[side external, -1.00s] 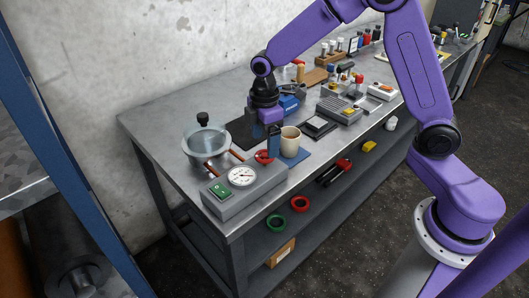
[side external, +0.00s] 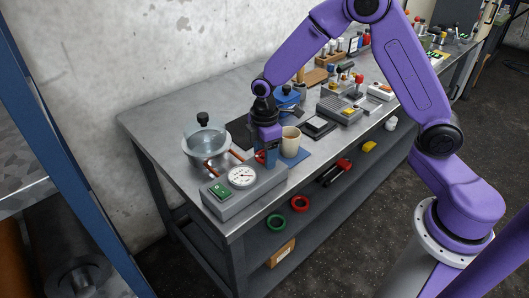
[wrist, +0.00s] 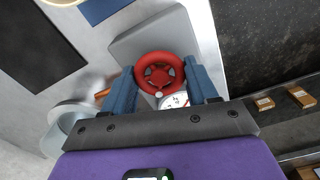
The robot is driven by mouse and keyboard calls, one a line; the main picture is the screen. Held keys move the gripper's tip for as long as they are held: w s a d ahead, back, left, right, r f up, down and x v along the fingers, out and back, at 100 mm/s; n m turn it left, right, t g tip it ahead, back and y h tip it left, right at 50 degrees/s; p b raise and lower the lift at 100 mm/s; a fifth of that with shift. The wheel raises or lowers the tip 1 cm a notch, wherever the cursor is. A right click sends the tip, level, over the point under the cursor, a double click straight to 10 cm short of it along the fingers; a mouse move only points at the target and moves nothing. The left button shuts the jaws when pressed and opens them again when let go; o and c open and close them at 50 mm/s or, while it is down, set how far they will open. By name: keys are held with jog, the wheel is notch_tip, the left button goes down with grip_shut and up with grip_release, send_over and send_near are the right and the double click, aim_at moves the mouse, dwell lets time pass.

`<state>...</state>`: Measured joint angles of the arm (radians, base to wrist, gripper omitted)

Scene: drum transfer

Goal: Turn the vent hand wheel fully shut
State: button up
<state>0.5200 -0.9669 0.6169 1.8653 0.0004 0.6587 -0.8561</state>
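The red vent hand wheel (wrist: 160,72) sits on the grey gauge box, near the white dial gauge (wrist: 174,101). In the side view the wheel (side external: 259,156) is mostly hidden behind my gripper's fingers. My gripper (wrist: 160,78) is open, with one blue finger on each side of the wheel in the wrist view. The fingers are close to the rim; I cannot tell whether they touch it. In the side view my gripper (side external: 267,163) points down at the back right end of the gauge box (side external: 243,197).
A clear-lidded pot (side external: 206,150) with copper pipes (side external: 232,155) stands to the left. A green switch (side external: 220,191) is on the box.

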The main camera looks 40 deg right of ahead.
jog(key=shift+m, duration=0.3)
jog(key=m, duration=0.3)
jog(key=shift+m, duration=1.9)
jog(key=o, duration=1.1)
jog(key=shift+c, duration=0.2)
